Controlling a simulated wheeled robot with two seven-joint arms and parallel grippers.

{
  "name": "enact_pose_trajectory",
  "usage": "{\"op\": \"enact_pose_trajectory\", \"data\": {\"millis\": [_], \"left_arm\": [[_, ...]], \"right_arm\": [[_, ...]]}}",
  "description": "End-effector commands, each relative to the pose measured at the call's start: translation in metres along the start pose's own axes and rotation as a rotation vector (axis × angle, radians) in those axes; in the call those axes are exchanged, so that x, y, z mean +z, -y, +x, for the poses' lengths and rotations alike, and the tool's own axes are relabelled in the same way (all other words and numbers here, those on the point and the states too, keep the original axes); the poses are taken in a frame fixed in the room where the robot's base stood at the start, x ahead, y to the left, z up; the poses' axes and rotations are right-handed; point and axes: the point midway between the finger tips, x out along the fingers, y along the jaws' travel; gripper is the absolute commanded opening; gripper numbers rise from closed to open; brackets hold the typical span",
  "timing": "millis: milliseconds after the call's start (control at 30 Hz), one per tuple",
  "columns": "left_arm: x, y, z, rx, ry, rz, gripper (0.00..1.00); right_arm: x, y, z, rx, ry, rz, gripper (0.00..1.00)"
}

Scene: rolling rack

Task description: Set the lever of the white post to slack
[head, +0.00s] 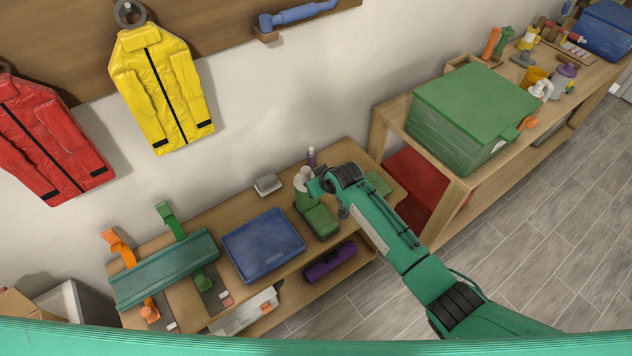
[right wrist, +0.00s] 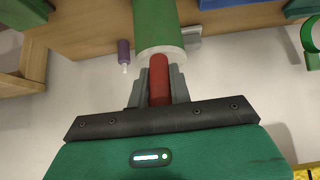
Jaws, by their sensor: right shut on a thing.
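I cannot pick out a white post with a lever for certain in either view. In the head view my right arm reaches over the low wooden bench, with my right gripper (head: 308,187) near its back edge, partly hidden by the wrist. In the right wrist view my right gripper (right wrist: 158,82) is shut on a red cylindrical grip (right wrist: 159,80). This grip runs into a wider green cylinder with a pale rim (right wrist: 158,35). A pale and green piece (head: 302,182) shows beside the gripper in the head view. My left gripper is not in view.
A small purple bottle (head: 311,155) stands behind the gripper. A green lidded box (head: 470,105) sits at right. Jackets hang above.

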Motion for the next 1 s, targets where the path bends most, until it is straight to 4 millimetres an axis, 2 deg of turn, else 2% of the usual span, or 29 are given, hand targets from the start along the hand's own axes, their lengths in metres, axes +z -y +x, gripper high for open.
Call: {"op": "enact_pose_trajectory", "data": {"millis": [33,67,167,567,767,1000], "left_arm": [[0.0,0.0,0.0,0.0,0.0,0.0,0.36],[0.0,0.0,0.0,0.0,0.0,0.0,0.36],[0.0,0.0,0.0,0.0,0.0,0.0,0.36],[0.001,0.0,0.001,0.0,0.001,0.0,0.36],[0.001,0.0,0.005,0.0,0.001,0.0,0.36],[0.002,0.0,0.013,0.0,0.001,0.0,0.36]], "right_arm": [[0.001,0.0,0.001,-0.001,0.002,0.0,0.0],[0.001,0.0,0.001,-0.001,0.002,0.0,0.24],[0.001,0.0,0.001,-0.001,0.002,0.0,0.43],[0.001,0.0,-0.004,0.0,-0.001,0.0,0.43],[0.001,0.0,-0.025,0.0,-0.002,-0.002,0.43],[0.002,0.0,-0.063,0.0,-0.002,-0.002,0.43]]}}
